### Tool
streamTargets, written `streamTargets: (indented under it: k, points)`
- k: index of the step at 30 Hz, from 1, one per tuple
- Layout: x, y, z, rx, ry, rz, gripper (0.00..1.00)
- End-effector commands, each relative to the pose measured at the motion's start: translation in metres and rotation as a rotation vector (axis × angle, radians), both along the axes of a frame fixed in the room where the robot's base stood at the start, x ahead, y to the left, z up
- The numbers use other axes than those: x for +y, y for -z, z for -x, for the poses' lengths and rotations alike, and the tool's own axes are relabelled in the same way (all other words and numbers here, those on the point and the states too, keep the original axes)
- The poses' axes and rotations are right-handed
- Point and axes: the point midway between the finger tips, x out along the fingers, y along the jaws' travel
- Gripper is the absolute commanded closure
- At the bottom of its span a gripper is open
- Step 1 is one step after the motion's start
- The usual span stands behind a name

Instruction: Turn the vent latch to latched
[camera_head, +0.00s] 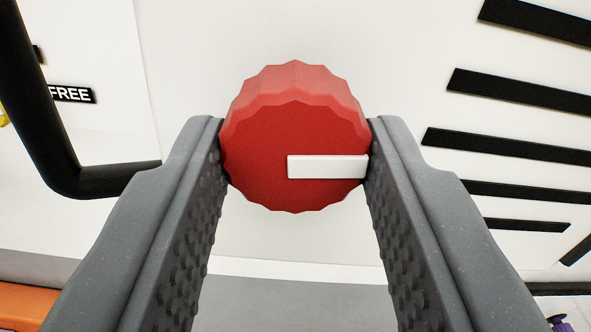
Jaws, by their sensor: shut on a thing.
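The vent latch shows as a red, ridged round knob (270,145) in the middle of the head camera view. A white bar on its face runs from near the centre to the right edge, so it points right. My gripper (295,165) has one grey finger on each side of the knob. Both fingertips touch the knob's sides, and the jaws are shut on it. The knob stands out from a white panel (190,60). A black label at the left reads "FREE" (72,94); no other label for the knob is visible.
Black slots (515,92) line the panel at the right. A thick black bent tube (100,181) runs down the left side and turns toward the knob. An orange strip (28,305) lies at the lower left, and a small purple thing (559,323) at the lower right.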

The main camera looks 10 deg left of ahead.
Motion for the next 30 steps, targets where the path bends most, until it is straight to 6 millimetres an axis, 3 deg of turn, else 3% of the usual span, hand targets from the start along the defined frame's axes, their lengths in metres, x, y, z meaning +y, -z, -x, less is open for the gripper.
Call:
streamTargets:
  k: [30]
  points:
    - [-0.0004,0.0001,0.0,-0.263,0.0,0.903,0.87]
